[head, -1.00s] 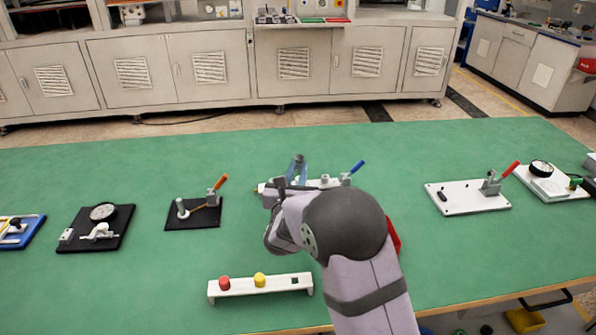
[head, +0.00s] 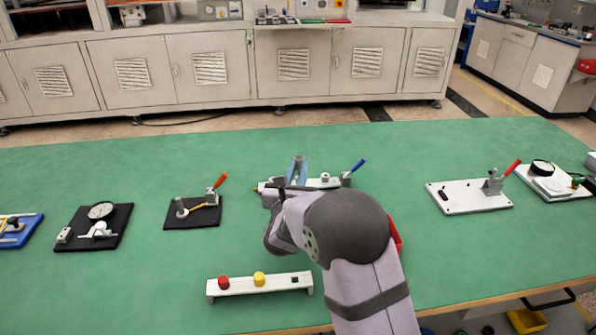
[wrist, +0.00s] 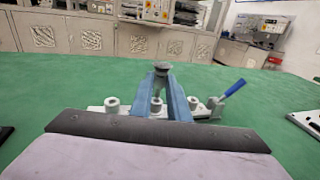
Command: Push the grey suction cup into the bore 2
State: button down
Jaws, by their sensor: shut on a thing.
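My gripper (wrist: 166,80) has two blue fingers. In the wrist view they are shut on the grey suction cup (wrist: 174,75), a dark grey cup-shaped piece at the fingertips. In the head view my gripper (head: 298,167) is over the left part of the white fixture (head: 323,183), and the cup is too small to make out. The wrist view shows the white fixture (wrist: 96,109) behind the fingers with several round bosses. The middle boss (wrist: 157,104) shows between the fingers. The held cup appears above and apart from the bosses. I cannot tell which boss is bore 2.
The fixture's blue-handled clamp (head: 352,171) stands at its right end. A white block (head: 240,286) with red and yellow plugs lies in front. A black clamp plate (head: 175,220) is left, a white clamp plate (head: 468,205) right. A red bin (head: 396,236) is partly hidden by my arm.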

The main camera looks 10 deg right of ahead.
jog(key=shift+f+b, duration=1.45)
jog(key=shift+b, duration=0.15)
jog(key=c, duration=1.6)
grip_release()
jog(key=shift+r, duration=0.1)
notch_tip(320, 180, up, 10)
jog(key=shift+f+p, duration=0.1)
jog(key=shift+p, duration=0.3)
